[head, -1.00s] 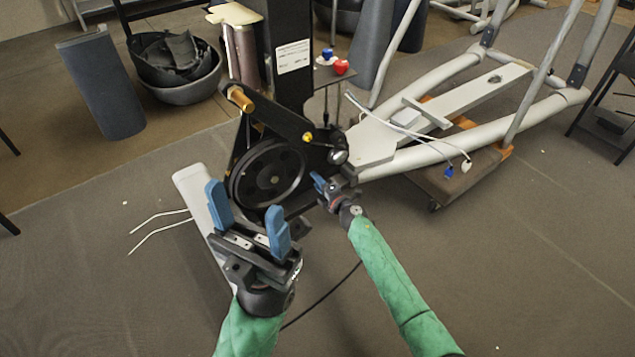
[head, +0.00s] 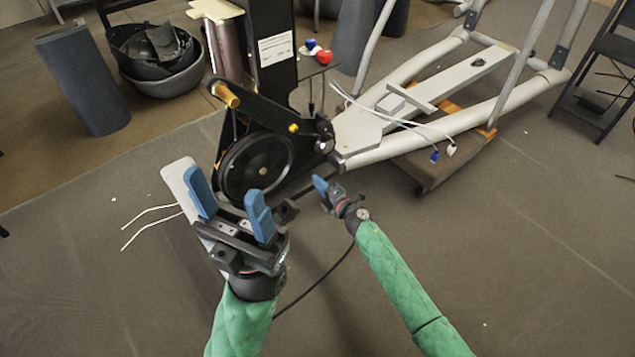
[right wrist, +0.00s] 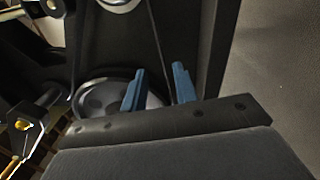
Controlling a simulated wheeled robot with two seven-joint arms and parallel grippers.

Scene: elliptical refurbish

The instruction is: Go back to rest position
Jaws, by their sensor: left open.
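The elliptical machine's black upright with its flywheel (head: 256,166) and crank stands left of centre in the head view. My left gripper (head: 224,184) has two blue fingers spread apart with nothing between them, in front of the flywheel's lower left. My right gripper (head: 322,186) is to the right of the flywheel, seen nearly side-on, below the crank's end. In the right wrist view its two blue fingers (right wrist: 160,72) stand apart with nothing held, and the flywheel (right wrist: 105,100) shows behind them. Contact with the machine cannot be told.
The long grey frame (head: 440,90) rests partly on a wheeled wooden dolly (head: 450,160) at the right. A grey tub (head: 172,76) and a dark cylinder (head: 85,85) stand back left. A black chair (head: 605,75) is far right. Floor at lower right is clear.

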